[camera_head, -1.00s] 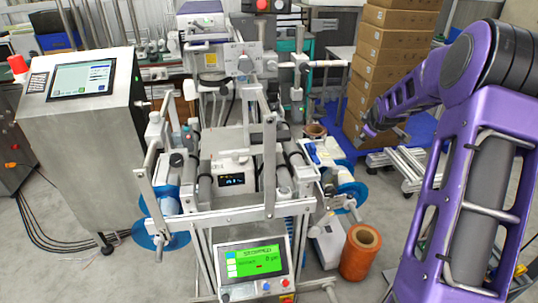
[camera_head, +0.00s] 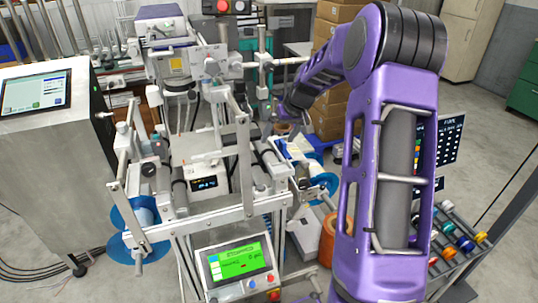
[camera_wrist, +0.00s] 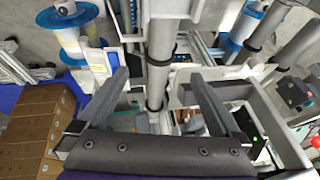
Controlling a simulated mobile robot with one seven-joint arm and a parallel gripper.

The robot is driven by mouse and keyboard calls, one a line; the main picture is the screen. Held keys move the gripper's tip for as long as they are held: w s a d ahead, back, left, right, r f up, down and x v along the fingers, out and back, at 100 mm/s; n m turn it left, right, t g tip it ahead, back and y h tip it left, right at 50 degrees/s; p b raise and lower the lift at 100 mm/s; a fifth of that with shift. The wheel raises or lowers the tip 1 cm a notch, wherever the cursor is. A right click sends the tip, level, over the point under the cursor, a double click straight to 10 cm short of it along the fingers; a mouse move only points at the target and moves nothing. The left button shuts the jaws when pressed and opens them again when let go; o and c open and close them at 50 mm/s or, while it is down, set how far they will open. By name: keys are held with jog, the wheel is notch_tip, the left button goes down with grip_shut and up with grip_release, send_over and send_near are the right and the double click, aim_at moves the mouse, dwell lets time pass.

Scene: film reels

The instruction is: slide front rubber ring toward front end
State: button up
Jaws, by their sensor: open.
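A grey roller shaft (camera_wrist: 160,30) runs up and down the middle of the wrist view. Two black rubber rings are around it: an upper ring (camera_wrist: 159,62) and a lower ring (camera_wrist: 155,105). My gripper (camera_wrist: 160,73) is open, with one finger on each side of the shaft. The upper ring lies between the fingertips in the picture, with a visible gap on both sides. I cannot tell how far above the shaft the fingertips are. In the head view my gripper (camera_head: 285,110) is small and dark above the machine's right side; the rings cannot be made out there.
Blue-flanged reels (camera_head: 322,190) and an orange roll (camera_head: 334,238) are right of the machine. The control screen (camera_head: 236,262) is in front. Cardboard boxes (camera_wrist: 35,115) stand to the lower left in the wrist view. Other rollers and metal frame parts crowd the shaft's right side.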

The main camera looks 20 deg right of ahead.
aim_at(270, 152)
jog(key=x, duration=1)
jog(key=shift+c, duration=0.2)
grip_shut()
